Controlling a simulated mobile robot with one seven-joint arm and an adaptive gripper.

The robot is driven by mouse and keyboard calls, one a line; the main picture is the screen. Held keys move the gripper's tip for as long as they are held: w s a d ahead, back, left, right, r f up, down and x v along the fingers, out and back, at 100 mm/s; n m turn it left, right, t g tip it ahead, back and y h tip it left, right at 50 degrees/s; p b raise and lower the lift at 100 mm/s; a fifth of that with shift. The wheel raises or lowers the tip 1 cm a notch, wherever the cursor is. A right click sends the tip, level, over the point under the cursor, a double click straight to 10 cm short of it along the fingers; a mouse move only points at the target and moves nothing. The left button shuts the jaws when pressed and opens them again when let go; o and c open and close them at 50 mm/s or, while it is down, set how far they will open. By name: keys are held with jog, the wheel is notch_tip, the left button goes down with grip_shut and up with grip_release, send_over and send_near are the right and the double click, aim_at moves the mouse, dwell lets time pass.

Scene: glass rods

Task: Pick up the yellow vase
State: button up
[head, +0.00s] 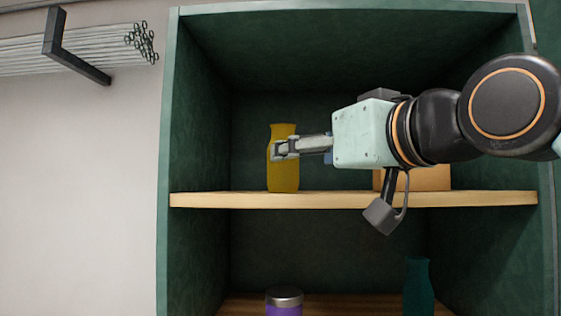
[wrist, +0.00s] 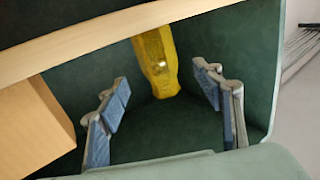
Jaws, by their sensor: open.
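The yellow vase (head: 284,175) stands upright on the wooden shelf of the green cabinet in the head view. In the wrist view the yellow vase (wrist: 157,62) shows beyond and between the two fingers, near the shelf board. My gripper (head: 277,150) reaches in from the right at the height of the vase's upper body, and its fingertips overlap the vase in the head view. In the wrist view my gripper (wrist: 162,80) is open, with blue pads facing each other and nothing between them. I cannot tell whether a finger touches the vase.
The wooden shelf (head: 330,200) runs across the green cabinet (head: 168,110). A tan box (head: 430,179) stands on it behind my arm; it also shows in the wrist view (wrist: 35,130). A purple jar (head: 284,304) and a teal bottle (head: 418,290) stand below. Glass rods (head: 90,45) hang at upper left.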

jog(key=x, duration=0.4)
jog(key=shift+s+p, duration=0.1)
jog(key=shift+p, duration=0.3)
jog(key=shift+w+a+r+p, duration=0.15)
jog(key=shift+w+a+p, duration=0.15)
jog(key=shift+w, duration=0.2)
jog(key=p+x, duration=0.1)
jog(key=x, duration=0.3)
jog(key=shift+w+d+p, duration=0.15)
jog(key=shift+w+p, duration=0.15)
jog(key=shift+p, duration=0.1)
jog(key=shift+c, duration=0.2)
jog(key=c, duration=1.2)
jog(key=shift+r, duration=0.1)
jog(key=shift+c, duration=1.1)
jog(key=shift+r, duration=0.1)
